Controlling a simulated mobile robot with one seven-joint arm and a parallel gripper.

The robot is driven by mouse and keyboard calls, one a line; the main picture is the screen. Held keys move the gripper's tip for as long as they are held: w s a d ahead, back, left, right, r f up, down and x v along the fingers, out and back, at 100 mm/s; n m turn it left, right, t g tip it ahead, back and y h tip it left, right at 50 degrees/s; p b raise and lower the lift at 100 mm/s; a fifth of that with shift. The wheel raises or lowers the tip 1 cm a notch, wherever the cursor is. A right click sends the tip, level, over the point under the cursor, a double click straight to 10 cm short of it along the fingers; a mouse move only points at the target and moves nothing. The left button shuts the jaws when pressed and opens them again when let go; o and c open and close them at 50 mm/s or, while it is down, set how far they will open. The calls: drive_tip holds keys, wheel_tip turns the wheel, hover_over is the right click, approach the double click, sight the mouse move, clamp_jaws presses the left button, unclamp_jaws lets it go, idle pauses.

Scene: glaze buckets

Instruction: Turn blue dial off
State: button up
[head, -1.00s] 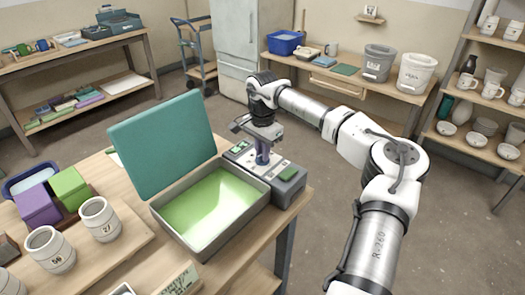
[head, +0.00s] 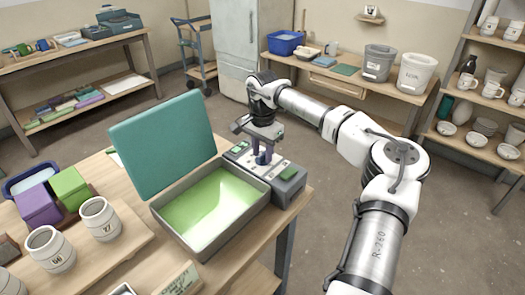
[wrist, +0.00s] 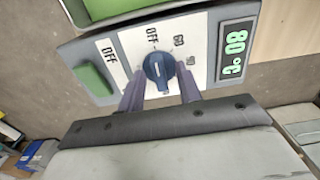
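The blue dial (wrist: 158,72) sits on a white panel of the grey control box (head: 289,190). In the wrist view its ridge lines up roughly with the OFF label (wrist: 152,35) above it. Labels that look like 60 and 90 are to the right. My gripper (wrist: 160,86) has its two purple fingers apart, one on each side of the dial, close to it; I see no clear grip. In the head view my gripper (head: 263,150) points down at the box, with the dial (head: 262,158) low between the fingers.
The box also has a green display reading 80 °C (wrist: 236,50) and a green switch (wrist: 95,80) beside another OFF label. A tray of green liquid (head: 210,210) with a raised teal lid (head: 162,145) adjoins the box. White jars (head: 100,219) stand to the left.

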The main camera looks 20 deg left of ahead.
sight(263, 154)
wheel_tip(263, 154, up, 14)
drive_tip(key=b, duration=0.2)
idle(0.4)
drive_tip(key=shift+f, duration=0.15)
